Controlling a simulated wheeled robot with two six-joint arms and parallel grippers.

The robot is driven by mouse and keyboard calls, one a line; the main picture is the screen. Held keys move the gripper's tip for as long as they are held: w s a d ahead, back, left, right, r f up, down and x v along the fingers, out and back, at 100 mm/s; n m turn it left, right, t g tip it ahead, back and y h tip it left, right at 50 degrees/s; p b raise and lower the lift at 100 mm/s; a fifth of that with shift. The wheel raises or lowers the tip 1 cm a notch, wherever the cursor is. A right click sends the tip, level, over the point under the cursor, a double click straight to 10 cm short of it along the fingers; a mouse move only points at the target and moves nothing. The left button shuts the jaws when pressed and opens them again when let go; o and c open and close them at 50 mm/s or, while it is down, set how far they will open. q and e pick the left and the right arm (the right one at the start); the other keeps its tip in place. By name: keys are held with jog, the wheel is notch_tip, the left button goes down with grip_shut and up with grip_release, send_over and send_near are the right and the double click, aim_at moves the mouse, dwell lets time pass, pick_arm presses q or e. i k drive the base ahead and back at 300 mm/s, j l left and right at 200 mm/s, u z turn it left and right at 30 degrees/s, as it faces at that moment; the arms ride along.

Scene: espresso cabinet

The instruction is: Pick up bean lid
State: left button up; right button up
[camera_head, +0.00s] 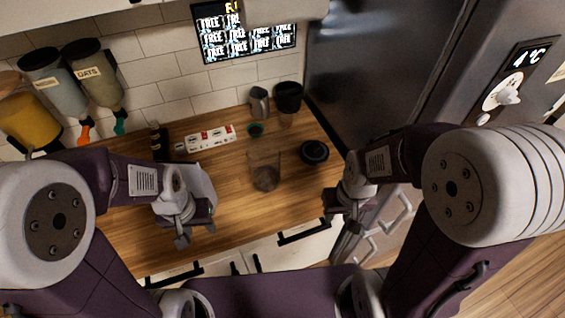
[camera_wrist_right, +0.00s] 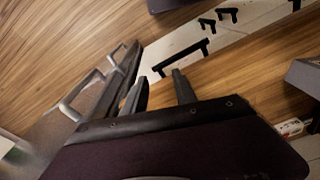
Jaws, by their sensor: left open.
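A round black lid with a raised centre, which looks like the bean lid (camera_head: 314,152), lies on the wooden counter right of a clear jar (camera_head: 264,168) with dark contents. My left gripper (camera_head: 192,228) is open and empty at the counter's front, left of the jar and apart from the lid. My right gripper (camera_head: 343,208) is near the counter's front right corner, below the lid in the picture. In the right wrist view the right gripper (camera_wrist_right: 160,90) has its fingers apart with nothing between them. The lid does not show in that view.
The fridge (camera_head: 375,75) bounds the right. Dispensers (camera_head: 98,72) hang at left. The counter's front middle is clear.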

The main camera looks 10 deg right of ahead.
aim_at(319, 158)
jog(key=l+u, duration=0.8)
jog(key=u, duration=0.15)
